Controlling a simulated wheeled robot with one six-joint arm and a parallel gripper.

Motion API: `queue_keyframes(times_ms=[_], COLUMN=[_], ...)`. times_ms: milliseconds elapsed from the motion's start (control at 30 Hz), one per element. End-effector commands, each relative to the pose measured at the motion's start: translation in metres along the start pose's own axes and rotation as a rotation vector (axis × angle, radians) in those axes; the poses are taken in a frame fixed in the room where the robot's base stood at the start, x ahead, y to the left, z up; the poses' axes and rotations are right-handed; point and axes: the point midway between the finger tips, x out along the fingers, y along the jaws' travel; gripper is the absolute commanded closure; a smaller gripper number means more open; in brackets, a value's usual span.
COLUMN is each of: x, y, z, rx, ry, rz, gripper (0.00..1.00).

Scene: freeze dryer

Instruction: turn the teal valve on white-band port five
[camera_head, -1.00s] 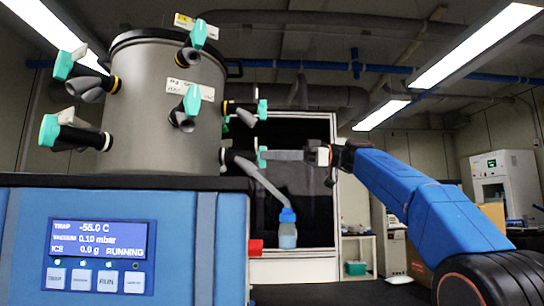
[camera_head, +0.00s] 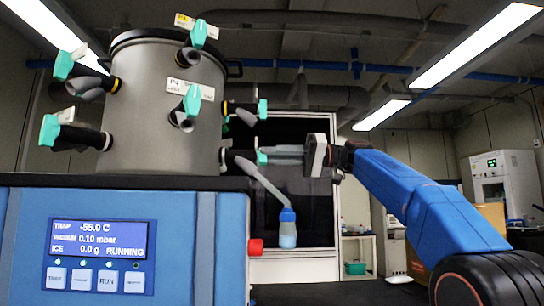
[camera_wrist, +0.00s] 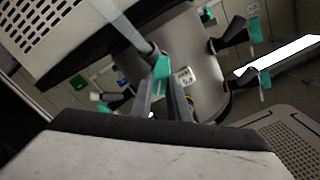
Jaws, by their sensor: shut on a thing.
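The metal drum (camera_head: 160,105) of the freeze dryer carries several black ports with teal valves. The white-band port (camera_head: 226,158) at the drum's lower right has a teal valve (camera_head: 262,157) on its outer end. A grey tube runs from this port down to a blue-capped flask (camera_head: 287,230). My gripper (camera_head: 272,154) reaches in from the right and is shut on that teal valve. In the wrist view the teal valve (camera_wrist: 161,69) lies between the fingertips, partly hidden by them. A white label (camera_wrist: 185,76) beside it is too small to read surely.
A yellow-band port with a teal valve (camera_head: 262,109) sits just above my gripper. The dryer's blue housing (camera_head: 120,245) has a lit display. A dark window (camera_head: 300,200) stands behind the flask.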

Motion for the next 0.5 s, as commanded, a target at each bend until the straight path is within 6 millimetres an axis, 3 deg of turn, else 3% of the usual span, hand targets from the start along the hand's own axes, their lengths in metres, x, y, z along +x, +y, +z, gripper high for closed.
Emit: queue_keyframes(times_ms=[500], x=[-0.0002], y=[0.0028], z=[0.0009], rx=[0.331], ry=[-0.002], rz=[0.001], gripper=[1.0])
